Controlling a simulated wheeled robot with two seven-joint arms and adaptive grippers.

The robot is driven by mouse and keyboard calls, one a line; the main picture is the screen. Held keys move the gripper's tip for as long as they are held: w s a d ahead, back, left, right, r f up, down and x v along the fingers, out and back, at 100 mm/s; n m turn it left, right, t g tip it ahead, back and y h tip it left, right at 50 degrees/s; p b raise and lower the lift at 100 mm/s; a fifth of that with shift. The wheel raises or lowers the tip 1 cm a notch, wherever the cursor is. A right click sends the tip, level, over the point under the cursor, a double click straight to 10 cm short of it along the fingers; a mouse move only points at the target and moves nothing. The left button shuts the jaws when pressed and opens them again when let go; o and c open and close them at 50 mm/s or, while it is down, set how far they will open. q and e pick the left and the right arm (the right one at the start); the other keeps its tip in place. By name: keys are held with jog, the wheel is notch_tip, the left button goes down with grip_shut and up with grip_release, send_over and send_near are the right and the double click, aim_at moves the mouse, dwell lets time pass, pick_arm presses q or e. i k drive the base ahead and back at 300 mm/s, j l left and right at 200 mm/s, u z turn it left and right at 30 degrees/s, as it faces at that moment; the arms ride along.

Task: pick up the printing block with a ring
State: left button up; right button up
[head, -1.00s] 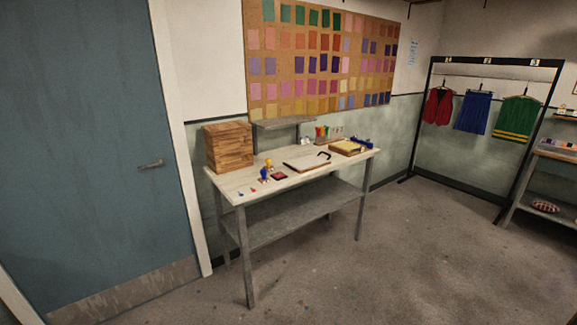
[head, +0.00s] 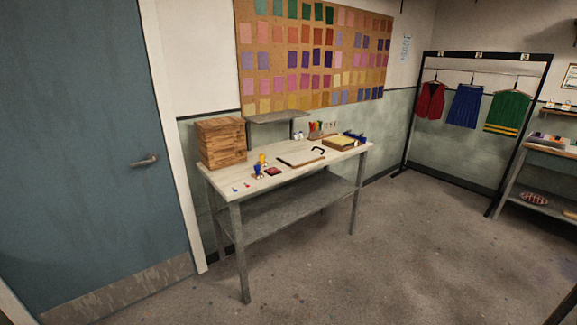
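A pale work table (head: 225,185) stands against the wall in the head view. Near its front left lie small stamp-like pieces: a blue one (head: 258,170) and a yellow one (head: 262,158) stand close together, beside a small dark red pad (head: 273,171). Two tiny pieces, one blue (head: 235,189) and one red (head: 247,185), lie nearer the left corner. All are too small to tell which is a printing block with a ring. Neither gripper is in view.
A wooden box (head: 222,143) stands at the table's left end. A board with a black handle (head: 300,159) and a yellowish tray (head: 341,143) lie further right. A clothes rack (head: 408,130) stands at right. The floor (head: 370,245) before the table is clear.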

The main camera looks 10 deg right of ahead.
aim_at(261, 156)
jog(key=i+u, duration=0.35)
jog(key=i, duration=1.8)
